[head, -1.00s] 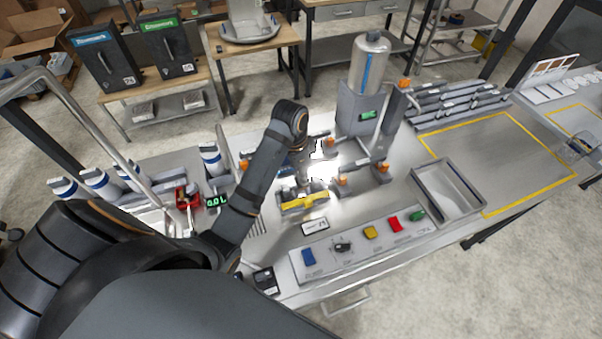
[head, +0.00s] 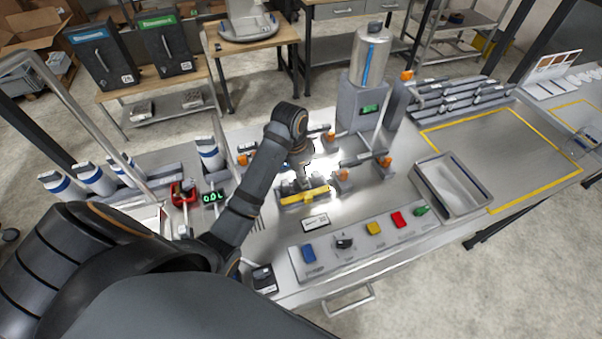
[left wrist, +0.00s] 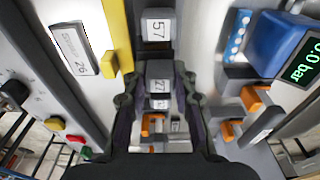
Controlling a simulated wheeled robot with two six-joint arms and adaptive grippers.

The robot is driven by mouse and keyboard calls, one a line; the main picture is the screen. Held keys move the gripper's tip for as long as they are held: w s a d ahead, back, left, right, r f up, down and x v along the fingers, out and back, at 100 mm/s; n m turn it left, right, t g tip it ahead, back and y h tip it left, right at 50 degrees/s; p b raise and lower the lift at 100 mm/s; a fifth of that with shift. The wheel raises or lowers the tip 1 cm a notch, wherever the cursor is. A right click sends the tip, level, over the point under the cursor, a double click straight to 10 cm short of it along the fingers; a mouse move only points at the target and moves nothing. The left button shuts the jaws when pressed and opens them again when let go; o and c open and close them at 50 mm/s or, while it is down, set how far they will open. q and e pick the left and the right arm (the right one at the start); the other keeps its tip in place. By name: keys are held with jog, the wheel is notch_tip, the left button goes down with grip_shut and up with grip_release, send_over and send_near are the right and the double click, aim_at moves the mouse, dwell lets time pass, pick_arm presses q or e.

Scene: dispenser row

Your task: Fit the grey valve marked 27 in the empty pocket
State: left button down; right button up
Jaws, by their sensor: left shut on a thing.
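My left gripper (head: 303,166) hangs over the lit middle of the bench, just behind the yellow bar (head: 305,194). In the left wrist view the gripper (left wrist: 162,80) is shut on a grey valve marked 27 (left wrist: 161,88), which sits between its fingers. A grey block marked 57 (left wrist: 157,25) is just beyond the fingertips, beside the yellow bar (left wrist: 118,35). Glare and my arm hide the spot under the gripper in the head view. I cannot make out the empty pocket or tell whether the valve touches anything. My right gripper is not in view.
Valves with orange ends (head: 386,161) lie around the gripper. A steel cylinder on a grey stand (head: 369,60) rises behind. A button panel (head: 360,242) is in front, and a metal tray (head: 447,209) is at right. A yellow-outlined area (head: 500,155) is clear.

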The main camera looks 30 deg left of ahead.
pick_arm(q)
jog(key=shift+f, duration=0.6)
jog(key=c, duration=1)
grip_release()
